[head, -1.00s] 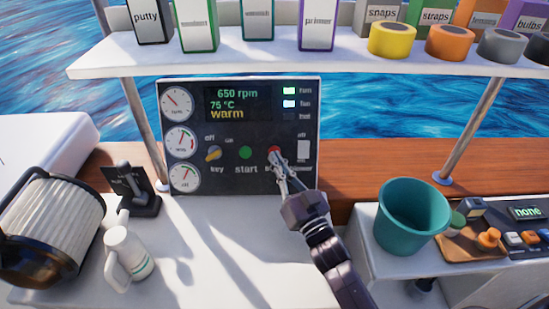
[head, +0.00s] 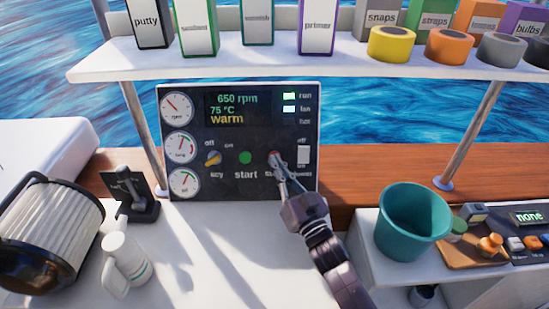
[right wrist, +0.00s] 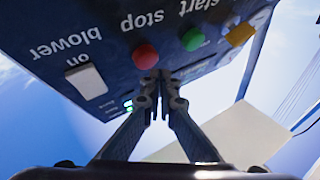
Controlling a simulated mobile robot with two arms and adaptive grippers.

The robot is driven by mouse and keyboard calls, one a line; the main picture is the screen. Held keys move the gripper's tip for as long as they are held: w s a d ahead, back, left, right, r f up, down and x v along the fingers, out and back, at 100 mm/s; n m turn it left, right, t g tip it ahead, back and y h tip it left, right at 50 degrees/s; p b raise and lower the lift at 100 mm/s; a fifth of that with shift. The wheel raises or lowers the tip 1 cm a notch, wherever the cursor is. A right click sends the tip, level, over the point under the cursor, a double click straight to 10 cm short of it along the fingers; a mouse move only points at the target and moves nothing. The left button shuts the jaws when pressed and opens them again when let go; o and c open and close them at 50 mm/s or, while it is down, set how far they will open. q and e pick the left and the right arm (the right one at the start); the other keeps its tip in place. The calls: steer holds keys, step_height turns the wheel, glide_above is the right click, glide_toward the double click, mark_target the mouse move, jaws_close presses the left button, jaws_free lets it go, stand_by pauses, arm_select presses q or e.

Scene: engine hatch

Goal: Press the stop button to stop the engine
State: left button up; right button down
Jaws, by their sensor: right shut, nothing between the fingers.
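The dark engine panel (head: 225,190) stands upright at the back of the white counter. Its red stop button (head: 273,155) is right of the green start button (head: 245,158). My right gripper (head: 278,164) is shut and empty, its tips at the stop button and covering part of it. In the right wrist view, the red button (right wrist: 145,56) shows just beyond the closed fingertips (right wrist: 156,78). I cannot tell whether they touch it. The display (head: 237,107) reads 650 rpm, 75 °C, warm. The run and fan lamps are lit. My left gripper is out of view.
The yellow key switch (head: 212,158) is left of start; the white blower switch (head: 303,154) is close right of stop. A shelf (head: 300,62) with boxes and tape rolls hangs above.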

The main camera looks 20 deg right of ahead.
steer(key=shift+w, duration=0.15)
stand_by(0.6)
steer(key=shift+w+d+f, duration=0.1)
steer(key=shift+w+f, duration=0.1)
steer(key=shift+w, duration=0.05)
steer(key=shift+w+d+f+b, duration=0.2)
steer(key=shift+w+f+b, duration=0.2)
steer(key=shift+w, duration=0.25)
stand_by(1.0)
steer(key=shift+s+r, duration=0.1)
steer(key=shift+r, duration=0.05)
steer(key=shift+s+a+r+p, duration=0.15)
steer(key=shift+s+r+p, duration=0.1)
steer(key=shift+s+p, duration=0.2)
steer(key=shift+s+a+r+p, duration=0.2)
steer(key=shift+s+p, duration=0.15)
steer(key=shift+s, duration=0.15)
